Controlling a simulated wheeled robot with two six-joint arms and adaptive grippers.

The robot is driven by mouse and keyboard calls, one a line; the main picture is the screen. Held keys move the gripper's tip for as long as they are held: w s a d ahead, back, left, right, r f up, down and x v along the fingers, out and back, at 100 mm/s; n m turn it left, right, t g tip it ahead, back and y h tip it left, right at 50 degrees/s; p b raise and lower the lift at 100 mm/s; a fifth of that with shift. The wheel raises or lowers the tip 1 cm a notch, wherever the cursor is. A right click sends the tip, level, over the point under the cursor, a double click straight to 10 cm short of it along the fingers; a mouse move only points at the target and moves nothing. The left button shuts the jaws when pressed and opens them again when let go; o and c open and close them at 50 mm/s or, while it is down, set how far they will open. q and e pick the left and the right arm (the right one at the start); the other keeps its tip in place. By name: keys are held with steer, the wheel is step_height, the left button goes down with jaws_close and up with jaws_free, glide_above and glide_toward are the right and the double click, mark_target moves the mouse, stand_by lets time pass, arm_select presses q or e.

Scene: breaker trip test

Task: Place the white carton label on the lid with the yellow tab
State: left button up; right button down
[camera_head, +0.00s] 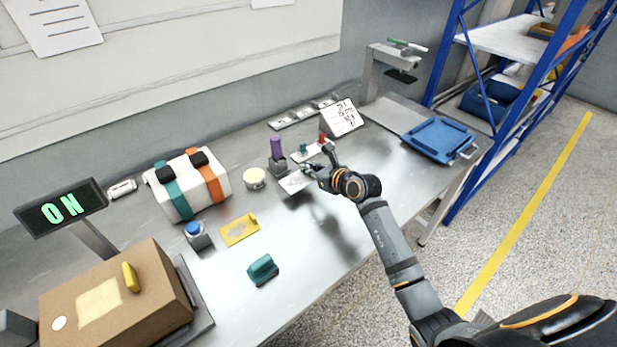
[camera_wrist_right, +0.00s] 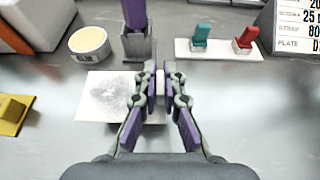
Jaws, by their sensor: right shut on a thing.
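The white carton label (camera_head: 294,183) is a flat pale card with a grey smudge, over the middle of the metal bench. It also shows in the right wrist view (camera_wrist_right: 104,98), left of the fingers. My right gripper (camera_head: 311,172) is shut on its upright white grip; in the wrist view the fingertips (camera_wrist_right: 160,88) close on it from both sides. I cannot tell whether the card touches the bench. The brown carton (camera_head: 160,281) stands at the lower left, its lid bearing a yellow tab (camera_head: 131,277) and a pale rectangular patch (camera_head: 99,304). My left gripper is out of view.
Beyond the label are a purple-handled tool in a grey holder (camera_head: 278,162) and a round cream tub (camera_head: 254,179). A yellow plate (camera_head: 239,230), a blue button (camera_head: 195,232) and a teal block (camera_head: 263,269) lie between label and carton.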

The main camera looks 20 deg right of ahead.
mark_target(309, 176)
steer(key=shift+w+f, duration=0.25)
steer(key=shift+f, duration=0.05)
steer(key=shift+w+d+f, duration=0.1)
steer(key=shift+w+f, duration=0.05)
steer(key=shift+f, duration=1.6)
steer(key=shift+f, duration=0.1)
steer(key=c, duration=1.5)
jaws_free()
